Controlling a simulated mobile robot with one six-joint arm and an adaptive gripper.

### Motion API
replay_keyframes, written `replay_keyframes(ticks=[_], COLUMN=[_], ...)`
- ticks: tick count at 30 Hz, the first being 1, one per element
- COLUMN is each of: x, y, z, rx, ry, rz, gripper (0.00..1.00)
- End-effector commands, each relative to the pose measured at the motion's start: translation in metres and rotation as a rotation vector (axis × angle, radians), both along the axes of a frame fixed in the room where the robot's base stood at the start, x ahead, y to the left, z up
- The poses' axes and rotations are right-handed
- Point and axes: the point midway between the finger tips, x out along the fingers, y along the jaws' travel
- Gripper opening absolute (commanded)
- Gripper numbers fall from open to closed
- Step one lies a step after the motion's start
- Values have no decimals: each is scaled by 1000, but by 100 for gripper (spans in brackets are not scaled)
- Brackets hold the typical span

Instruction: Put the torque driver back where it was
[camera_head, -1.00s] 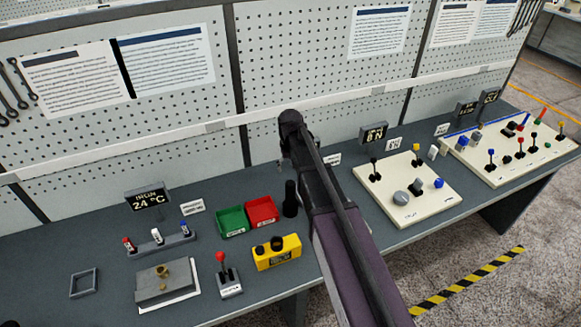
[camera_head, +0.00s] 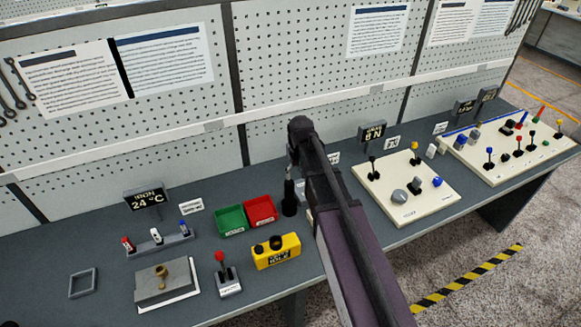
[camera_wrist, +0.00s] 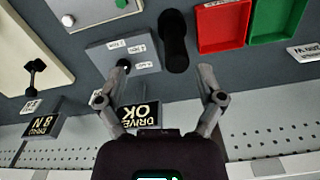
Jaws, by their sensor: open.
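A black cylinder (camera_head: 289,199), which I take to be the torque driver, stands upright on the bench left of a small grey block and beside the red bin. The wrist view shows it as a dark shaft (camera_wrist: 174,42) with a narrower middle. The grey labelled block (camera_wrist: 122,55) has a dark round spot on its face. My gripper (camera_wrist: 165,68) is open and empty. Its fingertips flank the near end of the black cylinder in the wrist view; I cannot tell the height gap. In the head view my gripper (camera_head: 291,172) is just above the cylinder, partly hidden by my arm.
The red bin (camera_head: 261,209) and green bin (camera_head: 230,219) stand to the left, with a yellow box (camera_head: 276,251) in front. A sign reading "DRIVER OK" (camera_wrist: 140,114) is behind the block. A cream control panel (camera_head: 407,202) lies to the right.

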Motion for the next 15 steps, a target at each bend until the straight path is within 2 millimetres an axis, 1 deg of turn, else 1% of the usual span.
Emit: replay_keyframes(ticks=[1,5,6,9,12,15], x=[-27,-77,-92,-125,-150,-163], y=[-11,-36,-43,-58,-68,-73], z=[0,0,0,0,0,0], rx=[0,0,0,-1,-1,-1], ry=[0,0,1,1,1,1], rz=[-14,-50,-62,-87,-106,-118], gripper=[87,87,87,87,87,87])
